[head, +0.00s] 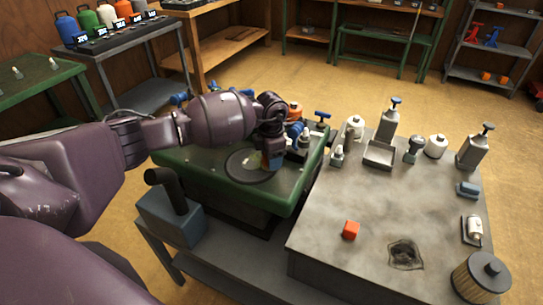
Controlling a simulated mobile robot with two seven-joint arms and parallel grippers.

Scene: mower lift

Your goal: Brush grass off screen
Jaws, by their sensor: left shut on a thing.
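My left arm comes in from the left, and my left gripper (270,150) points down over the green bench. It is shut on a small brush (272,163), whose tan lower end is at the right part of a round dark screen (240,166). A pale yellowish-green patch of grass (254,176) shows on the screen beside the brush. I cannot tell whether the brush tip touches the screen. The arm hides part of the bench behind it. My right gripper does not show.
Several blue-handled parts stand behind the gripper on the green bench (200,178). The grey table (330,205) at right holds pump bottles, a tray (380,155), an orange-red block (351,230), a dark crumpled patch (405,254) and a ribbed canister (481,279).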

